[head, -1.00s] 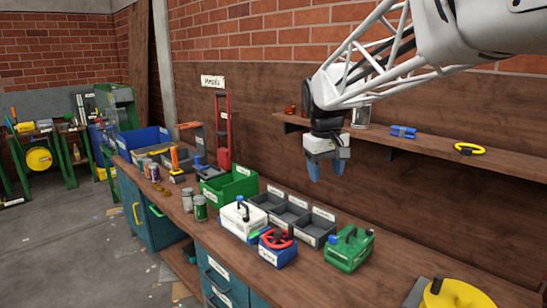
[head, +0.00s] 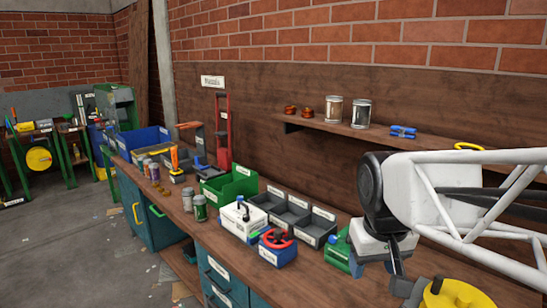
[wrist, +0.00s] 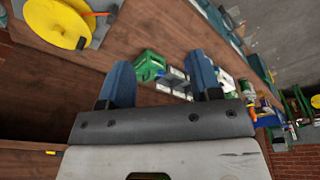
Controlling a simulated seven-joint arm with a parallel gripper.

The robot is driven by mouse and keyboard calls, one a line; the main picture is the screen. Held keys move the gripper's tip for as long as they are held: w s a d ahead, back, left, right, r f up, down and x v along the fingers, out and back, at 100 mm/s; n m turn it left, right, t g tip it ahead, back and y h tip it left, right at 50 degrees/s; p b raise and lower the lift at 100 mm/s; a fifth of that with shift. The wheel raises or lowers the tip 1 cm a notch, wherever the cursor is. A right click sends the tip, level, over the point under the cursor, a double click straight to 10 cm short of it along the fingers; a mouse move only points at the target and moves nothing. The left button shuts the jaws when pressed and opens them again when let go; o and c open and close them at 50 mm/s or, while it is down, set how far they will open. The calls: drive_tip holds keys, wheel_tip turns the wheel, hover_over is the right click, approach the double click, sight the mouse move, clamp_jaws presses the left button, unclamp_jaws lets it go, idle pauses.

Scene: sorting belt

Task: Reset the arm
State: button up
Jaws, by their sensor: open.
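My gripper (wrist: 160,75) shows in the wrist view with its two blue fingers wide apart and nothing between them. In the head view my arm comes in from the right, and the gripper (head: 388,258) hangs low over the right part of the workbench (head: 330,275). There it partly hides a green box-shaped unit (head: 336,252). The fingertips are hard to make out in the head view, so I cannot tell the exact gap to the bench.
A white unit (head: 243,219), a blue unit with a red wheel (head: 277,247) and grey bins (head: 316,232) stand left of my gripper. A yellow disc (head: 458,294) lies at the near right. A shelf (head: 320,128) with jars runs along the wall.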

drive_tip(key=s+f+m, duration=0.1)
drive_tip(key=s+f, duration=0.4)
drive_tip(key=s, duration=0.3)
drive_tip(key=shift+d, duration=0.4)
idle(1.3)
